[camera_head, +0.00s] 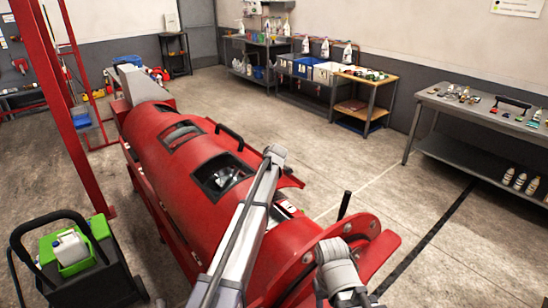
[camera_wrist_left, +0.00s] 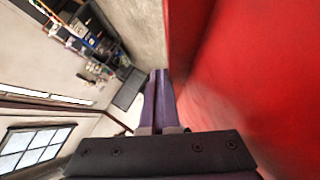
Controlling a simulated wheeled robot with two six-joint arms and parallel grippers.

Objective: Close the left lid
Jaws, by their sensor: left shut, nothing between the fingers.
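The red drum-shaped machine (camera_head: 205,205) lies lengthwise in the head view, with openings along its top. The nearest clear opening (camera_head: 222,178) is uncovered and dark inside; another opening (camera_head: 181,134) lies farther along. A black handle (camera_head: 230,137) stands at the drum's right side, and a second black handle (camera_head: 344,205) stands nearer; I cannot tell which lid each belongs to. My left gripper (camera_wrist_left: 159,78) is shut and empty in the left wrist view, beside a large red surface (camera_wrist_left: 250,75). Its fingers are hidden in the head view.
A red post (camera_head: 62,110) rises at the left. A black cart (camera_head: 85,270) with a green-and-white container stands at the lower left. A grey table (camera_head: 480,115) with small items stands at the right. Open floor lies between the drum and the tables.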

